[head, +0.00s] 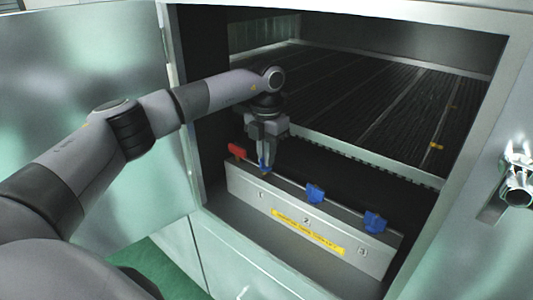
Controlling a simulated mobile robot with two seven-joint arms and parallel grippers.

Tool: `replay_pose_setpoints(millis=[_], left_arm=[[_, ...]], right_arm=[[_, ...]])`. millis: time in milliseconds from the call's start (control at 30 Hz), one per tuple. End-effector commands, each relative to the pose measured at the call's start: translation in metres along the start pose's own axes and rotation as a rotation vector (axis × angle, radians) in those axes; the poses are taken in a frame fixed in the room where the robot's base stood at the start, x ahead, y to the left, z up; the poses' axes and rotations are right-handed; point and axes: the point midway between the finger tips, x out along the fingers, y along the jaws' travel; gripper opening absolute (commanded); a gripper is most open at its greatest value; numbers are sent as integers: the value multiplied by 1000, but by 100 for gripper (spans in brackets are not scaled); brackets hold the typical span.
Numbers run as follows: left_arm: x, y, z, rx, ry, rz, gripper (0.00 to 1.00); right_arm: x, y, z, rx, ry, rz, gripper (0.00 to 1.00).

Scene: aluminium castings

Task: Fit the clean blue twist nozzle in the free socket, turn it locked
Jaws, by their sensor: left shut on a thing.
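My left gripper (266,164) reaches down inside the open cabinet, fingers pointing down. It is shut on a small blue nozzle (263,166), mostly hidden by the fingers. The nozzle is at the top edge of a grey metal manifold bar (285,211), near the mark 1. I cannot tell whether it sits in a socket or just above one. Two other blue nozzles stand along the bar, one near the middle (315,193) and one near the right end (374,222). My right gripper is not in view.
A red piece (237,150) sticks up at the bar's left end. A yellow label (308,231) is on its front. Behind lies a dark slatted bed (400,105). The cabinet frame (460,130) bounds the opening. A metal latch (517,185) is on the right.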

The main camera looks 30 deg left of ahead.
Motion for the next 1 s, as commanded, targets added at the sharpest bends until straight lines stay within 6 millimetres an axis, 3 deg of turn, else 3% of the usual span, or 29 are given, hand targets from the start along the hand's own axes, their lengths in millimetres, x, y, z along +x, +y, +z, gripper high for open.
replay_pose_setpoints(millis=[1000], left_arm=[[23,0,0,0,1,0,0]], right_arm=[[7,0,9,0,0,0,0]])
